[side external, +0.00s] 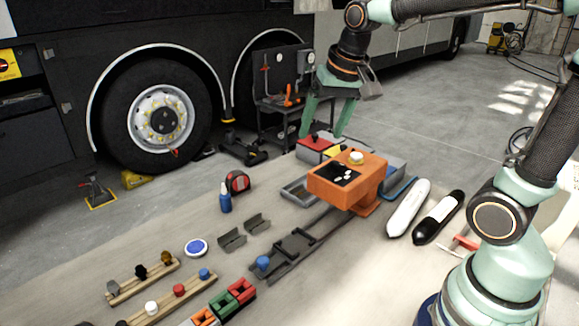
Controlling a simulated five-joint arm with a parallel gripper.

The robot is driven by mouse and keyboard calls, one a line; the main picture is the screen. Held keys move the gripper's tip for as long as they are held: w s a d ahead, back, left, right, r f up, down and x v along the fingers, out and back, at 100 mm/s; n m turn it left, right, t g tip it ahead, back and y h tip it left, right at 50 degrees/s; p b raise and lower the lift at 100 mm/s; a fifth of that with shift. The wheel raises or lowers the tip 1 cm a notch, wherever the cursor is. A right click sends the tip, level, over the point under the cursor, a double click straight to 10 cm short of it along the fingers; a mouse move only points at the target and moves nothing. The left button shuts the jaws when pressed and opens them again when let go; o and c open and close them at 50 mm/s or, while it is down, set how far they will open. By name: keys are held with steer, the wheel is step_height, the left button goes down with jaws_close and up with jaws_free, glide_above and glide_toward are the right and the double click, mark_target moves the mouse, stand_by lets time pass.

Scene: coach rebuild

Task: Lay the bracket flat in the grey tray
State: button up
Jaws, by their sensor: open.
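Two dark grey angled pieces that look like brackets lie on the work surface left of centre, one bracket (232,239) nearer and the other bracket (257,223) just behind it to the right. A shallow grey tray (291,194) sits left of the orange stand, which hides part of it. My gripper (324,134) hangs above the back of the work surface, behind the orange stand in the picture. Its two green fingers point down, spread apart, with nothing seen between them. It is apart from the brackets and the tray.
The orange stand (363,178) rises beside the tray. Red, yellow and grey bins (313,146) are behind it. A dark rail (305,238) runs in front. White and black cylinders (409,207) lie right. A blue bottle (225,198) and tape measure (237,181) stand behind the brackets.

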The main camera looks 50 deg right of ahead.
steer(key=s+a+f+n+t, duration=0.1)
steer(key=s+a+f+n, duration=0.1)
steer(key=s+n, duration=0.3)
steer(key=shift+s+a+n+t, duration=0.4)
steer(key=shift+s+a, duration=0.25)
steer(key=shift+s, duration=1)
